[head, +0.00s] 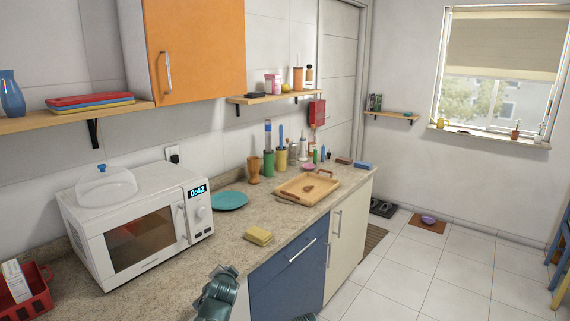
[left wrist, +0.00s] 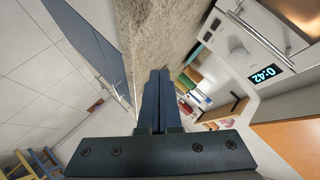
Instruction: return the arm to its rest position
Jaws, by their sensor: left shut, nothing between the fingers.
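My left gripper (left wrist: 159,74) shows in the left wrist view with its two dark fingers together and nothing between them. It points along the stone counter (left wrist: 152,30), close to the counter's front edge. In the head view a grey-green part of my arm (head: 217,295) rises at the bottom, in front of the counter edge and left of the blue drawer; no fingertips can be made out there. My right gripper is not in view.
The white microwave (head: 140,225) stands on the counter at left, with a red basket (head: 30,298) near it. A yellow sponge (head: 258,236), teal plate (head: 229,200) and wooden tray (head: 290,195) lie further right. An orange cabinet (head: 200,50) hangs above. The tiled floor at right is mostly clear.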

